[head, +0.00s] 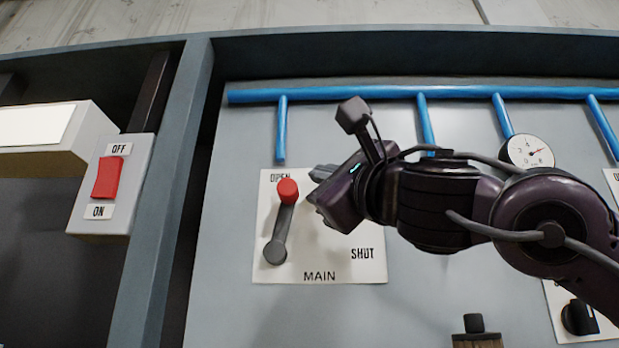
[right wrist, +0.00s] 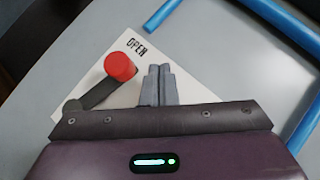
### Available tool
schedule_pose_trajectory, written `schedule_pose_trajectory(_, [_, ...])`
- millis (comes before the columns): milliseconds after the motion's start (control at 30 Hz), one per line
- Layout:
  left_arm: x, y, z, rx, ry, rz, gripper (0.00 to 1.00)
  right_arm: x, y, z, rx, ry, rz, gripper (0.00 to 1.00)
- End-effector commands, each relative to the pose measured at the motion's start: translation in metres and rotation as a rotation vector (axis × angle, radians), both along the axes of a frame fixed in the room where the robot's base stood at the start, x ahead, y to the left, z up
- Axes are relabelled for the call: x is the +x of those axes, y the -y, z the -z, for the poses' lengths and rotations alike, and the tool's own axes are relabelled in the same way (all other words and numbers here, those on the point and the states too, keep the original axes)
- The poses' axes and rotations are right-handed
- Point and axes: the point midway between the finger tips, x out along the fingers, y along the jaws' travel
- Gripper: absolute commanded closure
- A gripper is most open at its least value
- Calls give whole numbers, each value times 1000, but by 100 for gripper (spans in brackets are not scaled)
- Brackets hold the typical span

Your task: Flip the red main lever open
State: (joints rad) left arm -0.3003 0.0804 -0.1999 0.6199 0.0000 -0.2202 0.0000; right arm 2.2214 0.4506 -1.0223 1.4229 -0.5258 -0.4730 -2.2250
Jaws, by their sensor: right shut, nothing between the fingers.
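The main lever (head: 282,222) is a grey arm with a red knob (head: 288,191), on a white plate (head: 340,268) marked OPEN, SHUT and MAIN. The lever points up, with its knob just below the OPEN label and its grey pivot at the lower left. My right gripper (head: 316,184) is shut and empty, just right of the knob. In the right wrist view the closed fingers (right wrist: 158,84) stand beside the red knob (right wrist: 120,66), with a small gap seen between them. Part of the plate is hidden behind my gripper. My left gripper is not in view.
Blue pipes (head: 400,93) run across the panel above the plate. A gauge (head: 530,151) sits at the right. A red OFF/ON switch (head: 108,177) is on a box at the left, past a grey frame post (head: 170,200). A black knob (head: 578,317) is at lower right.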

Motion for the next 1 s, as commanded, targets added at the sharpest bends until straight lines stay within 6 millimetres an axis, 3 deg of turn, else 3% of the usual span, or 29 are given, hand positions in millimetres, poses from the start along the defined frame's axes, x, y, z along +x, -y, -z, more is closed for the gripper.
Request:
schedule_pose_trajectory(100, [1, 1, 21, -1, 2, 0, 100, -19, 22, 5, 3, 6, 0, 100])
schedule_pose_trajectory(400, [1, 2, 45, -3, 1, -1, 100, -60, 63, 1, 1, 3, -1, 100])
schedule_pose_trajectory(600, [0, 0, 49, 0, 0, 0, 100, -69, 74, -1, 1, 0, -1, 100])
schedule_pose_trajectory(1000, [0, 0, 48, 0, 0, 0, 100, -70, 74, -2, 0, 0, -2, 100])
